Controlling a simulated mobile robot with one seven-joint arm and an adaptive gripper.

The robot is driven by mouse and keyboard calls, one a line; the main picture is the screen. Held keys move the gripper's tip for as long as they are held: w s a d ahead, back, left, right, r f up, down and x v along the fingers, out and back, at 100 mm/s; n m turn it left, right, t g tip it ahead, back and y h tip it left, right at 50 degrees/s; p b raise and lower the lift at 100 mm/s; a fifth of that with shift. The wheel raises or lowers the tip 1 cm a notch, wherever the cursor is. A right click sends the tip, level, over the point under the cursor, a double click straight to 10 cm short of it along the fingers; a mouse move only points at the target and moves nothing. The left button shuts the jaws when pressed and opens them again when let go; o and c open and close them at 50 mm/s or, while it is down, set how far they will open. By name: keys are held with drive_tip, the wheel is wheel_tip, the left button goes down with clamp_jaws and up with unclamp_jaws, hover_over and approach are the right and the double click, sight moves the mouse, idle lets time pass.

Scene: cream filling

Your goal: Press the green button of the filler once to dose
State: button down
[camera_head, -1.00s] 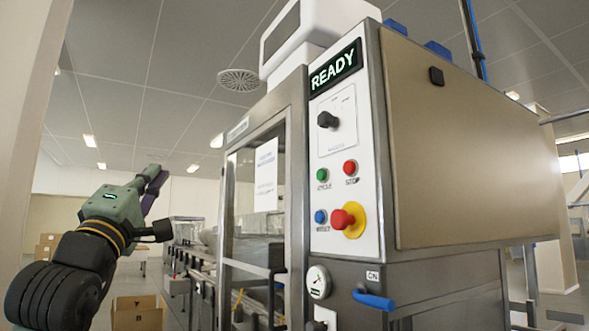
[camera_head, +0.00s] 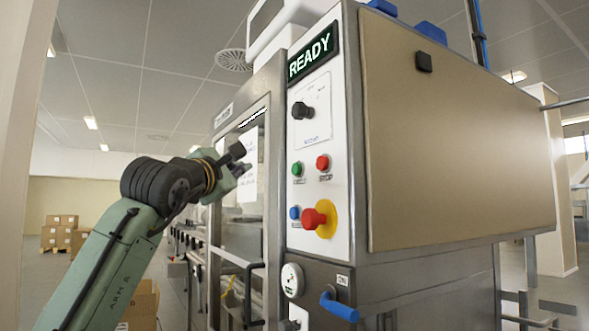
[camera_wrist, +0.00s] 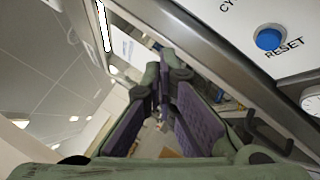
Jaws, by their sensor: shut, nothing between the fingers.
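The filler's white control panel (camera_head: 322,150) faces me in the head view, with its display (camera_head: 310,54) reading READY. The green button (camera_head: 297,169) sits on the panel's left side, beside a red stop button (camera_head: 322,163). My gripper (camera_head: 238,162) is left of the panel in front of the filler's glass door, apart from the green button. In the wrist view my gripper (camera_wrist: 164,78) has its purple-padded fingers together and empty. The green button is not visible there; the blue reset button (camera_wrist: 269,38) shows at upper right.
A blue button (camera_head: 294,212) and a red emergency stop (camera_head: 314,218) on a yellow base lie below the green button. A black knob (camera_head: 302,110) sticks out above it. A door handle (camera_head: 248,268) and a blue lever (camera_head: 339,307) stick out lower down.

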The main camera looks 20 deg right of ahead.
sight(297, 169)
drive_tip(key=w+d, duration=0.1)
drive_tip(key=d, duration=0.7)
drive_tip(key=shift+w+d, duration=0.35)
idle(1.3)
drive_tip(key=shift+w+d, duration=0.1)
drive_tip(key=shift+d, duration=0.3)
drive_tip(key=shift+d, duration=0.5)
idle(0.7)
drive_tip(key=shift+a, duration=0.85)
